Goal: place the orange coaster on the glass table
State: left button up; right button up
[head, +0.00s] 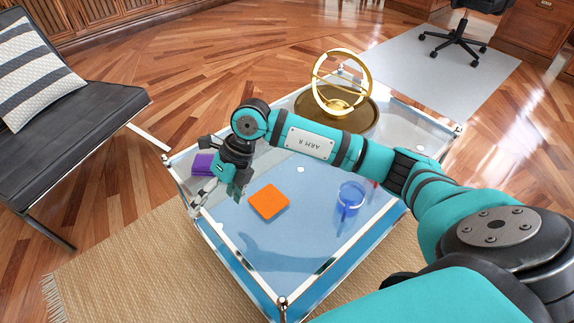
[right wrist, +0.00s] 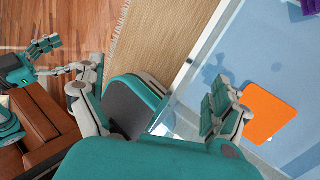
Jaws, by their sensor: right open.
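The orange coaster (head: 268,202) lies flat on the glass table (head: 306,224), toward its left part. It also shows at the right of the right wrist view (right wrist: 267,112). My right gripper (head: 221,180) is open and empty above the table's left end, to the left of the coaster and apart from it. Its spread fingers (right wrist: 152,100) show in the right wrist view, with the coaster outside them on the right.
Purple coasters (head: 203,164) lie at the table's left end, beside my right gripper. A blue glass mug (head: 350,195) stands right of the orange coaster. A golden ring ornament (head: 342,84) stands at the back. A dark bench (head: 75,125) is at the left.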

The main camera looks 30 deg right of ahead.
jog(key=s+a+r+m+y, duration=0.1)
jog(key=s+a+r+y, duration=0.1)
jog(key=a+r+y, duration=0.3)
jog(key=s+a+r+y, duration=0.2)
jog(key=a+r+y, duration=0.1)
jog(key=a, duration=0.5)
jog(key=w+d+r+m+t+y, duration=0.2)
jog(key=r+m+t, duration=0.4)
jog(key=m+t, duration=0.1)
jog(key=w+d+r+m+t+y, duration=0.1)
jog(key=d+r+m+t+y, duration=0.1)
jog(key=r+m+t, duration=0.45)
jog(key=w+d+f+m+t+h, duration=0.2)
jog(key=d+f+m+t+h, duration=0.2)
jog(key=d+f+m+h, duration=0.95)
jog(key=s+d+f+m+g+h, duration=0.1)
jog(key=s+f+m+g, duration=0.2)
jog(key=s+f+g, duration=0.1)
jog(key=s+d+f+m+g+h, duration=0.1)
jog(key=s+f+m+g, duration=0.2)
jog(key=s+f, duration=0.3)
jog(key=s+d+f+m+g+h, duration=0.1)
jog(key=s+f+m+g+h, duration=0.1)
jog(key=s+f, duration=0.4)
jog(key=shift+s+d+m+g, duration=0.2)
jog(key=shift+s+m+g, duration=0.05)
jog(key=shift+s+g, duration=0.5)
jog(key=shift+s+d+m+g, duration=0.25)
jog(key=shift+s+g, duration=0.35)
jog(key=shift+s, duration=0.2)
